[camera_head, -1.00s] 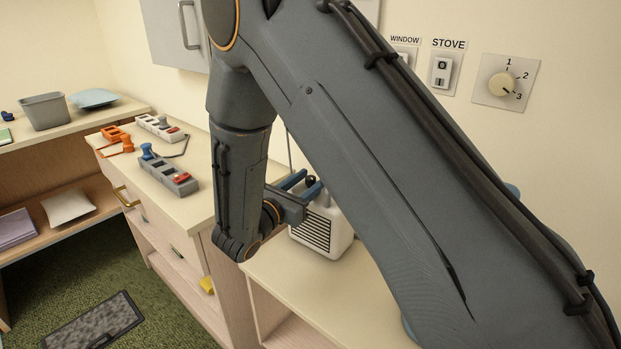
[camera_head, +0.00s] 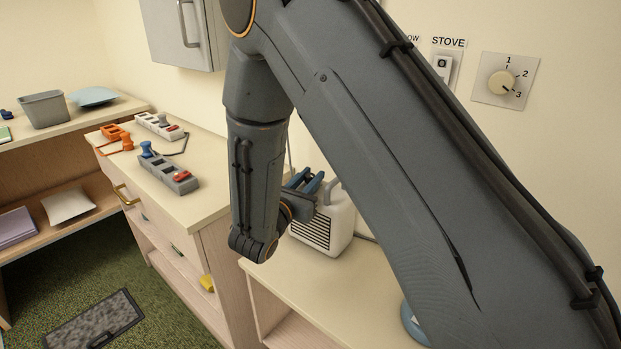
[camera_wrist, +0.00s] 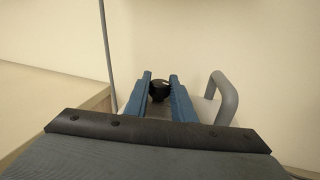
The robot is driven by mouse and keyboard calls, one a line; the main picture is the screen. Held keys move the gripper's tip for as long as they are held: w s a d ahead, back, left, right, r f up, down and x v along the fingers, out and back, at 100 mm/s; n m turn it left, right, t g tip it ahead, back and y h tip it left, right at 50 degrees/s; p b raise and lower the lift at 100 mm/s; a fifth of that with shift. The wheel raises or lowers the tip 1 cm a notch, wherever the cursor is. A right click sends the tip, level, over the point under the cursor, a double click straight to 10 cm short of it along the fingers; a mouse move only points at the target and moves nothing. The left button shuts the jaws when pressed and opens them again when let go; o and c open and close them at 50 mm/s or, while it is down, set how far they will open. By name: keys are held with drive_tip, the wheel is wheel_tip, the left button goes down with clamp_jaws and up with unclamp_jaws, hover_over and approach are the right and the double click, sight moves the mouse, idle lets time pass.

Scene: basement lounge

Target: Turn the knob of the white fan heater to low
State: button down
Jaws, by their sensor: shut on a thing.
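The white fan heater (camera_head: 338,219) stands on the low beige counter, with a black-slatted grille on its front. My gripper (camera_head: 304,181) is at the top of the heater. In the wrist view, the dark round knob (camera_wrist: 159,91) sits between the blue fingertips of my gripper (camera_wrist: 160,84), which are shut on it. The heater's grey handle (camera_wrist: 225,98) stands to the right of the fingers. My gripper hides the knob in the head view, and the low mark cannot be read in either view.
A wall dial (camera_head: 501,84) marked 1, 2, 3 and a STOVE switch (camera_head: 443,66) are on the wall. Power strips (camera_head: 167,173) lie on the drawer cabinet (camera_head: 203,207) at the left. The counter (camera_head: 330,285) is bare in front of the heater.

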drive_tip(key=shift+n+t+y+b, duration=0.5)
drive_tip(key=shift+n+t+y, duration=0.4)
drive_tip(key=shift+n+y, duration=0.85)
drive_tip(key=shift+m+y, duration=0.25)
drive_tip(key=c, duration=1.5)
unclamp_jaws()
drive_tip(key=shift+b+v, duration=0.55)
drive_tip(key=shift+v, duration=3.4)
drive_tip(key=shift+r, duration=0.1)
